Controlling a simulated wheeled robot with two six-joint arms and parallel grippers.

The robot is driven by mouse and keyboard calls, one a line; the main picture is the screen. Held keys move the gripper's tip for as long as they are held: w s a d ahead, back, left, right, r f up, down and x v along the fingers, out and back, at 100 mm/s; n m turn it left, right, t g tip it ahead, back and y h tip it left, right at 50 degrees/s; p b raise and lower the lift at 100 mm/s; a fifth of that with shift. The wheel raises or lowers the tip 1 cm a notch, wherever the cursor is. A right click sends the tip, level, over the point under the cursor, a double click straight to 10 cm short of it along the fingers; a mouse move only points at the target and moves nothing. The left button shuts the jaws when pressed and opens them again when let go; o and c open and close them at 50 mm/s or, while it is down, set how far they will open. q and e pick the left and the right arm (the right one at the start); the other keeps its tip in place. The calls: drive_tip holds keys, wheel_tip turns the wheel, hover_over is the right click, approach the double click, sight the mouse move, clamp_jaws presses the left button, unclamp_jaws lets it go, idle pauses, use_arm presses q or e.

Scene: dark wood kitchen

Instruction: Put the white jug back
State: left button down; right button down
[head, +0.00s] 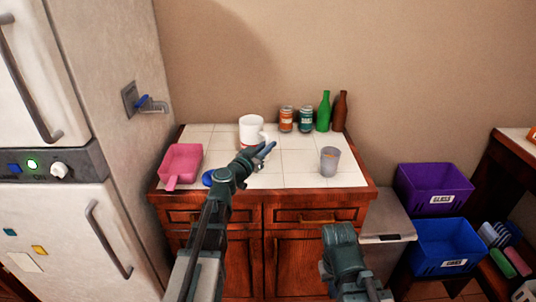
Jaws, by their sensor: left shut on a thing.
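The white jug (250,130) stands upright at the back of the white-tiled counter top (295,158), left of the jars. Its handle side faces right, towards my left gripper. My left gripper (266,149) is shut at the jug's lower right, on its handle; the fingers partly cover the contact. I cannot tell whether the jug's base touches the tiles. My right arm shows at the lower right, in front of the cabinet, but its fingers are not visible.
On the counter are a pink scoop (181,164), a blue round item (208,178) partly behind my left arm, a grey cup (329,161), two jars (287,119), and green (323,111) and brown (339,111) bottles. Purple (433,187) and blue (445,244) bins stand right. The counter's middle is clear.

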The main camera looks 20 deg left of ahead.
sight(267, 157)
use_arm(q)
drive_tip(key=shift+f, duration=0.1)
wheel_tip(267, 157, down, 3)
drive_tip(key=b, duration=0.3)
drive_tip(key=shift+f, duration=0.1)
drive_tip(key=shift+f+b, duration=0.1)
drive_tip(key=shift+b, duration=0.2)
drive_tip(key=shift+f, duration=0.15)
drive_tip(key=c, duration=0.9)
unclamp_jaws()
drive_tip(key=shift+o, duration=0.2)
